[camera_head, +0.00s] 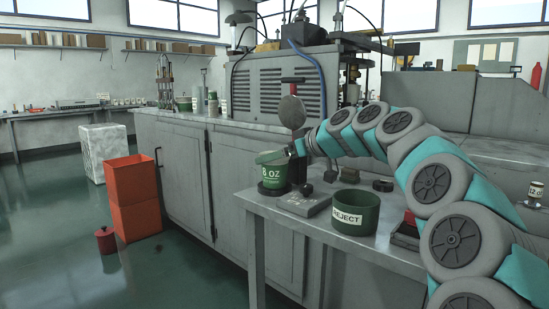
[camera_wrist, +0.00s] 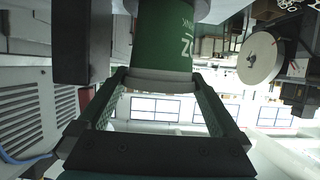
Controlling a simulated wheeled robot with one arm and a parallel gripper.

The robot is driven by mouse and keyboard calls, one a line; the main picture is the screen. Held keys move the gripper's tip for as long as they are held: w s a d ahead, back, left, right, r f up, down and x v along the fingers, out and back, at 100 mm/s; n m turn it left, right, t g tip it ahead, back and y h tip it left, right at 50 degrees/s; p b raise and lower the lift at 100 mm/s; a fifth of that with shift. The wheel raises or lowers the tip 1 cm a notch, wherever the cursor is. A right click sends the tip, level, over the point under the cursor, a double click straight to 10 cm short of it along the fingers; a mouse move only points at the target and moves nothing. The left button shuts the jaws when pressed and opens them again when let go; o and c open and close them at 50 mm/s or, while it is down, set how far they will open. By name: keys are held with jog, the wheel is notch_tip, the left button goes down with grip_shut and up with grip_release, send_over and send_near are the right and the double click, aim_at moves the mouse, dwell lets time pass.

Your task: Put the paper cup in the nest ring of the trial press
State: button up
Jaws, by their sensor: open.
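The paper cup (camera_head: 272,176) is green with "8 OZ" on it. It stands upright at the dark nest ring (camera_head: 271,191) on the bench; its base is within the ring's outline, but how deep it sits cannot be seen. My gripper (camera_head: 291,152) is at the cup's upper rim, on its right side. In the upside-down wrist view the cup (camera_wrist: 165,35) shows beyond my open gripper (camera_wrist: 158,78), its pale rim between or just past the fingertips.
A green REJECT bin (camera_head: 355,211) stands to the right on the bench (camera_head: 315,225).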

jog(key=b+v, duration=0.1)
jog(key=v, duration=1)
jog(key=shift+s+f, duration=0.1)
jog(key=shift+s, duration=0.05)
